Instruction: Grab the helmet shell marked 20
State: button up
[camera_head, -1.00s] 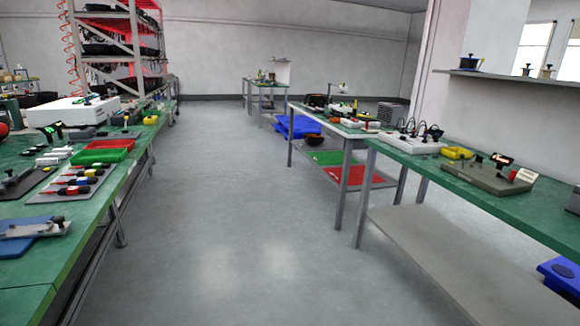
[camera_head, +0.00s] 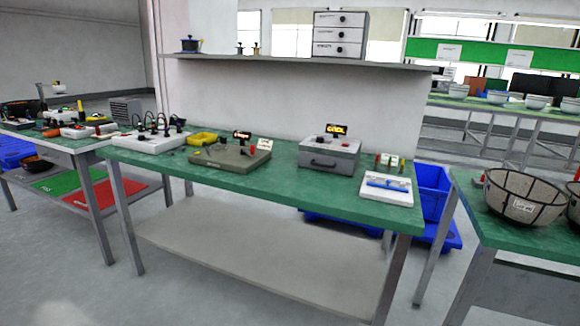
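No helmet shell that I can read as marked 20 shows clearly. On the far right, a round grey mesh-like bowl shape (camera_head: 524,196) with a small white label sits on a green bench; the label is too small to read. A second similar shape is cut off at the right edge. Several pale bowl-like shapes (camera_head: 497,97) stand on a green bench at the back right, their marks unreadable. My gripper is not in view.
A green workbench (camera_head: 255,195) crosses the middle, holding a grey box (camera_head: 328,154) and test fixtures. A wall shelf (camera_head: 290,62) is above. Blue bins (camera_head: 432,190) stand between this bench and the right one (camera_head: 500,232). Open floor (camera_head: 60,270) lies at the lower left.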

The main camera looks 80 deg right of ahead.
aim_at(521, 198)
jog(key=z, duration=3.75)
jog(key=i+l+z, duration=0.1)
jog(key=i+l, duration=0.25)
jog(key=i+l+z, duration=0.1)
jog(key=i+l, duration=0.25)
jog(key=i, duration=0.25)
